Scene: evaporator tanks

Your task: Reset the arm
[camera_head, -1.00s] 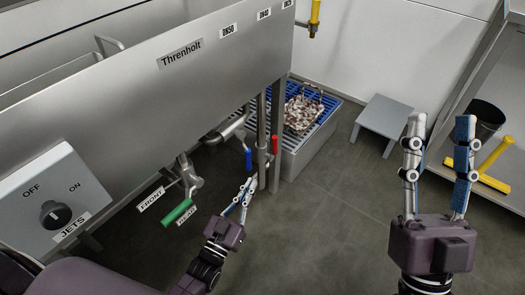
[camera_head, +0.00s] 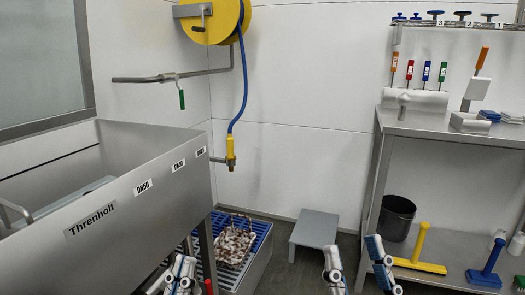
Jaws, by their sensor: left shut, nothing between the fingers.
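My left gripper (camera_head: 178,272) shows at the bottom edge of the head view, in front of the steel tank (camera_head: 130,215) labelled Threnholt. Its fingers are close together and hold nothing. Its wrist and arm are below the frame. My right gripper (camera_head: 353,247) shows at the bottom, right of centre. Its two blue-padded fingers stand upright and wide apart with nothing between them. Its palm and arm are out of view.
A blue grate (camera_head: 262,228) with a brown-and-white mottled item (camera_head: 235,245) lies beside the tank. A grey stool (camera_head: 315,229) stands by the wall. A steel bench (camera_head: 440,128) with tools and a black bucket (camera_head: 396,217) is at right. A yellow hose reel (camera_head: 218,22) hangs above.

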